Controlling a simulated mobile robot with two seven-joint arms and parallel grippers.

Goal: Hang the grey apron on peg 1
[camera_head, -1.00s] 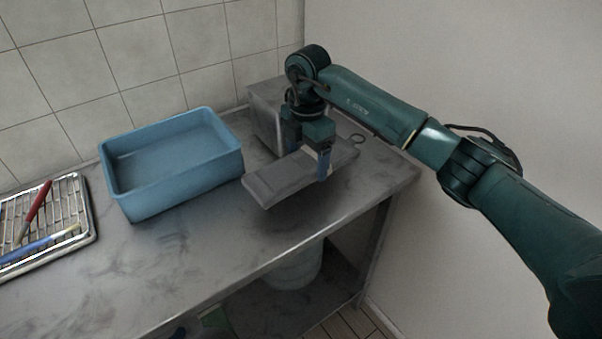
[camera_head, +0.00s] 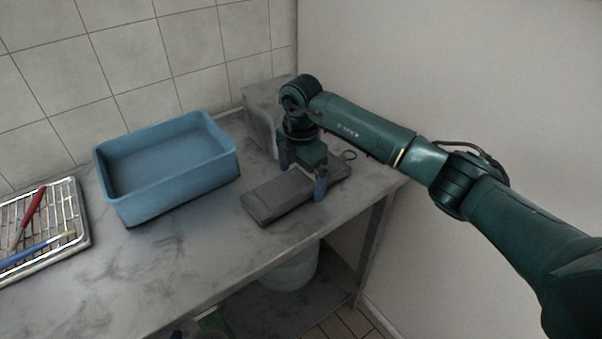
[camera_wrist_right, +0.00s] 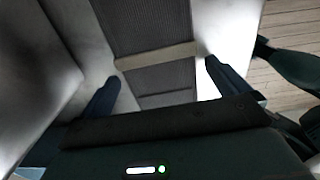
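The grey apron (camera_head: 280,196) lies folded flat on the metal table, with a small dark loop (camera_head: 348,155) at its far right end. In the right wrist view the apron (camera_wrist_right: 155,65) is crossed by a pale band (camera_wrist_right: 158,55). My right gripper (camera_head: 303,172) points down over the apron, one finger at each long side. In the wrist view its fingers (camera_wrist_right: 160,82) stand wide apart with the apron between them and slim gaps at its edges. My left gripper is out of view. No peg shows in any view.
A blue tub (camera_head: 165,190) stands left of the apron. A wire rack (camera_head: 50,240) with a red and a blue tool is at the far left. A grey block (camera_head: 262,118) stands behind the gripper by the wall. The table's front middle (camera_head: 170,265) is clear.

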